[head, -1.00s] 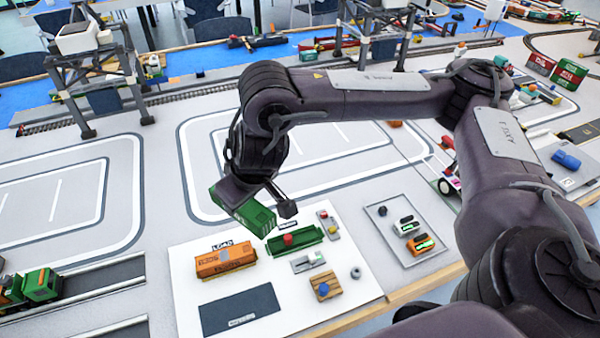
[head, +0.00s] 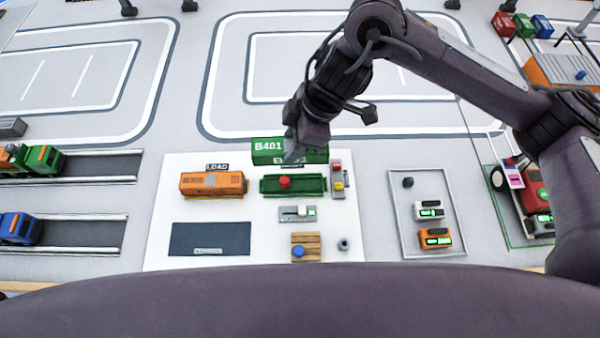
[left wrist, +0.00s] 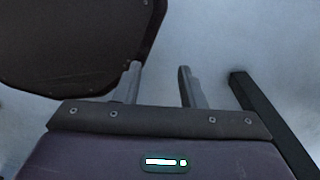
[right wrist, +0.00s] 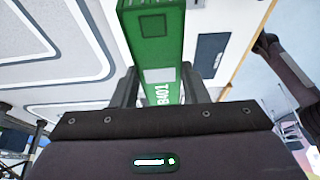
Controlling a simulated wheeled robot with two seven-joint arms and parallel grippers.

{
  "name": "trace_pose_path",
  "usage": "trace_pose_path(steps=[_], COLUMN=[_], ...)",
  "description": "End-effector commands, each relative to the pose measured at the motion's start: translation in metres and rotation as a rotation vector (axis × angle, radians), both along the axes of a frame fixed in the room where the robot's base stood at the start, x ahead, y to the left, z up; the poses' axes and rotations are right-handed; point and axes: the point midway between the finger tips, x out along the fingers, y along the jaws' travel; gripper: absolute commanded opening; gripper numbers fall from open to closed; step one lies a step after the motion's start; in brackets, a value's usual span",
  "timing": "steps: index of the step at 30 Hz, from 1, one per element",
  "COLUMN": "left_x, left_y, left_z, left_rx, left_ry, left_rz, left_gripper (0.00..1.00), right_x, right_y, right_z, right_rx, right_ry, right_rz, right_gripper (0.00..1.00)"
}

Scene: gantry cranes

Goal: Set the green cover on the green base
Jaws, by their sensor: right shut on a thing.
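The green cover (head: 268,151), marked B401, is a long box held by my right gripper (right wrist: 158,88); its two fingers are on either side of it in the right wrist view. In the head view the cover appears just behind the green base (head: 310,184), roughly parallel to it and apparently raised. The green base is an open tray on the white board, with a red piece (head: 285,182) inside. My left gripper (left wrist: 157,82) shows only in the left wrist view, fingers apart with nothing between them.
An orange box (head: 212,185) stands left of the base, with a dark pad (head: 210,239) in front. A grey switch piece (head: 298,213) and wooden pallet (head: 306,247) lie in front. A grey tray (head: 427,215) is farther right.

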Motion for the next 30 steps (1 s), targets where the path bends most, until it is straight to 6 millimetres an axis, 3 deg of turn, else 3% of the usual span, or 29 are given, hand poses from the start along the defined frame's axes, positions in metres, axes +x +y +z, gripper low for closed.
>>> trace_pose_path(steps=[3, 10, 24, 30], left_x=[0.000, 0.006, 0.011, 0.010], left_y=[0.001, -0.001, -0.006, -0.006], left_z=[-0.007, -0.005, -0.004, -0.005], left_rx=[0.001, -0.002, -0.008, -0.008], left_ry=[0.001, -0.009, -0.017, -0.015], left_rz=[0.000, -0.002, -0.006, -0.006], left_gripper=[0.36, 0.36, 0.36, 0.36], right_x=[-0.001, 0.000, 0.001, 0.001], right_y=[0.000, -0.001, -0.001, -0.001], right_z=[-0.036, -0.083, -0.137, -0.140], right_rx=[0.001, -0.002, -0.002, -0.001], right_ry=[0.007, 0.001, -0.002, -0.003], right_rz=[-0.005, -0.004, -0.004, -0.003], right_gripper=[0.18, 0.18, 0.18, 0.18])
